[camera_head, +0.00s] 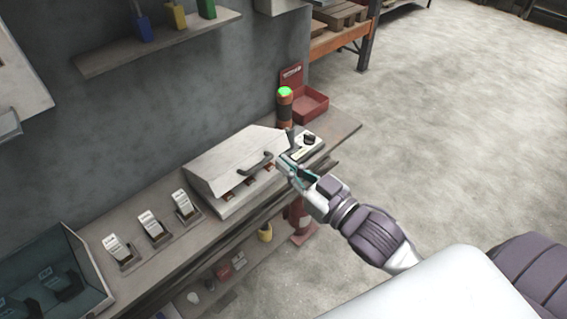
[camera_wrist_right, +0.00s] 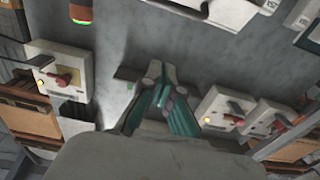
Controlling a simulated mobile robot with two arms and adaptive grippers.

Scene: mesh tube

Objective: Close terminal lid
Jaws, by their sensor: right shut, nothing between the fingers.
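The terminal on the bench has a pale grey lid (camera_head: 232,158) with a dark bar handle (camera_head: 256,164) on its front side. The lid appears raised, as several small brown parts (camera_head: 250,182) show in the gap below its front edge. My right gripper (camera_head: 285,163) is just right of the handle, at the terminal's right end, and looks apart from it. It is shut and empty. Its teal fingers also show in the right wrist view (camera_wrist_right: 158,80), close together with nothing between them. My left gripper is not in view.
A control box with a black knob (camera_head: 308,140) and a green-topped signal lamp (camera_head: 285,95) stand close beyond the gripper. A red bin (camera_head: 308,104) is behind. Several labelled holders (camera_head: 152,224) line the bench at left. The floor (camera_head: 430,130) at right is clear.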

